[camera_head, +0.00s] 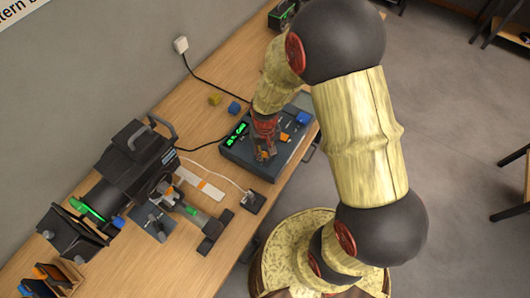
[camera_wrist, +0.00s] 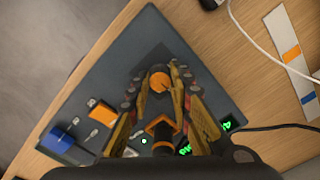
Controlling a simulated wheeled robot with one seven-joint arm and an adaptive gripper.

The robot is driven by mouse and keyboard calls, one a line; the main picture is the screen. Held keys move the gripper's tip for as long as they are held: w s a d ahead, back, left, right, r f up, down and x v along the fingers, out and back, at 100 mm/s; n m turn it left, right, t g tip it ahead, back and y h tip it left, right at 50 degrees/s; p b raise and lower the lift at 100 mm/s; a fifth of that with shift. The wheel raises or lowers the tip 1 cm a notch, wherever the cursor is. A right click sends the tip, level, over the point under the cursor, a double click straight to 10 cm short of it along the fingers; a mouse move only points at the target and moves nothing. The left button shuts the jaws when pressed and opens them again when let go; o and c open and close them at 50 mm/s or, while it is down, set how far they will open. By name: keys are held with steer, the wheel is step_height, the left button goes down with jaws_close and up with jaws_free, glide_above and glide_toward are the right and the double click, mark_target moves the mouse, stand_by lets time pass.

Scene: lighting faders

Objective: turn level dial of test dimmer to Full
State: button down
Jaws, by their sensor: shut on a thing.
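The test dimmer looks to be the dark box (camera_head: 240,152) on the bench, with a green lit display (camera_head: 236,133) whose reading is too small to tell. In the wrist view its grey-blue panel (camera_wrist: 100,68) fills the middle. A round dial with an orange top (camera_wrist: 160,82) sits between the fingertips of my gripper (camera_wrist: 159,77); I take it for the level dial. My gripper is shut on this dial, and in the head view it reaches down onto the box (camera_head: 264,150). The dial's scale marks are hidden or too small to read.
The panel also has a blue knob (camera_wrist: 58,139), an orange piece (camera_wrist: 102,112) and small toggles. A black stage lamp (camera_head: 135,165) stands left of the box. A white strip (camera_head: 200,184), cables and small yellow and blue blocks lie nearby.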

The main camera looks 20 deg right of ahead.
steer(key=m, duration=0.4)
steer(key=shift+m, duration=0.3)
steer(key=m, duration=0.4)
steer(key=shift+m, duration=0.3)
steer(key=m, duration=0.4)
steer(key=shift+m, duration=0.3)
steer(key=m, duration=0.4)
steer(key=shift+m, duration=0.4)
steer(key=c, duration=1.6)
jaws_free()
